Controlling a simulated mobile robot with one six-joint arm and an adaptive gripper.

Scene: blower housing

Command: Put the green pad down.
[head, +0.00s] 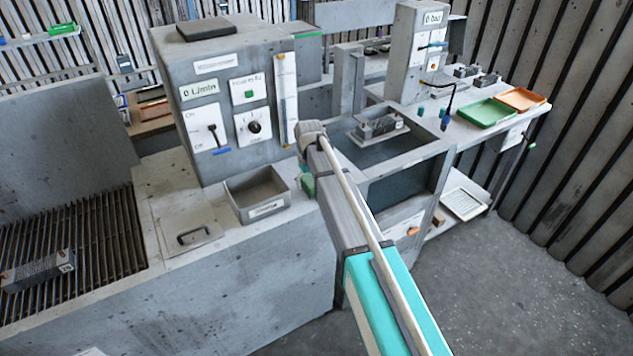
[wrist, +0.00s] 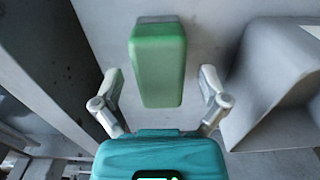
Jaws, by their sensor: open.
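The green pad (wrist: 158,62) is a rounded green block on a grey surface in the wrist view. My gripper (wrist: 160,82) is open, one finger on each side of the pad, with a visible gap on both sides. In the head view a small green part, likely the same pad (head: 308,185), shows at the right end of the grey counter (head: 285,240), just right of the open metal tray (head: 257,192). My arm hides most of that spot and my fingers there. I cannot tell whether the pad's underside fully touches the surface.
A grey control box (head: 222,95) with switches stands behind the tray. A grated bed (head: 75,250) holding a small block (head: 40,270) lies at left. At right, an open-topped cabinet (head: 400,165) and a bench with green (head: 486,112) and orange trays (head: 522,98).

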